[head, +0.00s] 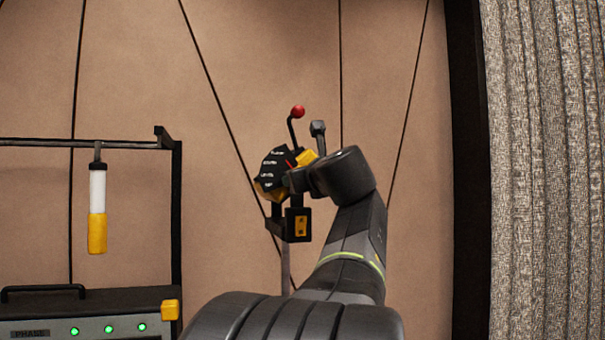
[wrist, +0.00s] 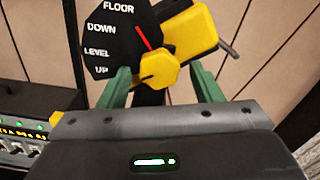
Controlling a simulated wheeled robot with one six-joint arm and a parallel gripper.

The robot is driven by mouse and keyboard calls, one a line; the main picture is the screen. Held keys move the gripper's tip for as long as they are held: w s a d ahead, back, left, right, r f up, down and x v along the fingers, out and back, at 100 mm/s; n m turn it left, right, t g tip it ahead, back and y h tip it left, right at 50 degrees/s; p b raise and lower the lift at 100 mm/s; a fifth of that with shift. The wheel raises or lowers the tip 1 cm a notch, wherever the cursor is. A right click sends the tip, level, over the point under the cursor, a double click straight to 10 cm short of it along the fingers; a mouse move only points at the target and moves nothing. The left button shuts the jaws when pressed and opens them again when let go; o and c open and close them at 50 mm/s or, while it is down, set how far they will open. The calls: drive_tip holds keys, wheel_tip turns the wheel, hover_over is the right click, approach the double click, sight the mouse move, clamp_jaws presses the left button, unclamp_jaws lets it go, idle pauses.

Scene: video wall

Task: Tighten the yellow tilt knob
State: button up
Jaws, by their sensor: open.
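A small faceted yellow knob (wrist: 158,70) sits at the lower right of a black dial plate (wrist: 118,50) marked FLOOR, DOWN, LEVEL and UP. A red pointer (wrist: 143,38) on the dial slants up and left, roughly between FLOOR and DOWN. My gripper (wrist: 163,82) is open, its green fingers on either side of the knob with visible gaps; depth and contact are unclear. In the head view the dial plate (head: 276,164) stands beyond my wrist, which hides the knob and fingertips there.
A larger yellow block (wrist: 192,32) with a grey rod is just right of the knob. A red-balled lever (head: 298,112) rises above the dial. A black rack (head: 90,300) with green lights and a hanging yellow-white cylinder (head: 97,215) stands left. A grey curtain hangs right.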

drive_tip(key=shift+w, duration=0.1)
drive_tip(key=c, duration=1)
drive_tip(key=shift+a+r+m+p, duration=0.1)
drive_tip(key=shift+m+p, duration=0.2)
drive_tip(key=shift+p, duration=0.15)
drive_tip(key=m+p, duration=0.2)
drive_tip(key=m, duration=2.1)
drive_tip(key=shift+a+r, duration=0.1)
drive_tip(key=shift+a, duration=0.05)
drive_tip(key=shift+m, duration=0.3)
